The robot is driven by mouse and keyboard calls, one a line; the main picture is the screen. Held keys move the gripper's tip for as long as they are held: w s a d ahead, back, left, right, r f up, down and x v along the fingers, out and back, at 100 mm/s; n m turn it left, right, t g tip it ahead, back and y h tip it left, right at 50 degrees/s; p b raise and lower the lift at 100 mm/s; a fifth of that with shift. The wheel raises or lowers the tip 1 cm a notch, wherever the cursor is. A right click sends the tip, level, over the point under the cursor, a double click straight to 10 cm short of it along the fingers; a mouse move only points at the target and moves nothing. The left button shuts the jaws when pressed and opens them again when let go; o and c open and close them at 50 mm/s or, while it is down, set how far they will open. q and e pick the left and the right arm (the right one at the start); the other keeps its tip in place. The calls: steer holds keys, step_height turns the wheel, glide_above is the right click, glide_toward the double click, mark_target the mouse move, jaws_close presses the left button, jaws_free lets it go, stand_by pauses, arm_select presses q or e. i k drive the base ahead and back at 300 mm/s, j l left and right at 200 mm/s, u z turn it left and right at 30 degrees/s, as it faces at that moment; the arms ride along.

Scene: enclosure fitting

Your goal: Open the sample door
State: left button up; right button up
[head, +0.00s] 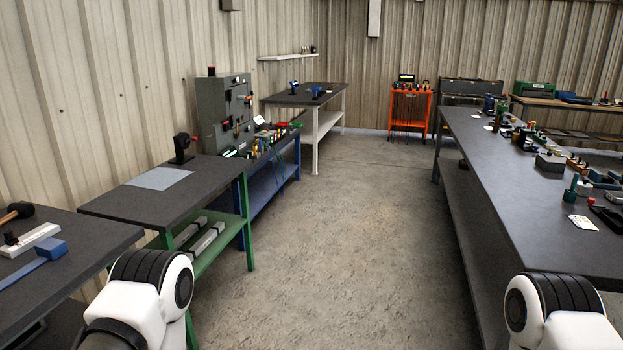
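A grey enclosure (213,110) stands against the left wall, on the blue-framed bench. Only white and black upper parts of my two arms show, at the bottom left and bottom right. Neither gripper is in view. The enclosure is well ahead of me, out at the left.
A green-framed bench (118,204) stands before the blue bench (272,183). Another dark bench (70,240) is at near left. A long dark bench (510,185) with many small items runs along the right. An orange cart (408,112) stands at the back. The concrete floor (345,210) between is clear.

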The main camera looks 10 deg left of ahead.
mark_target(239, 108)
steer(key=i, duration=3.55)
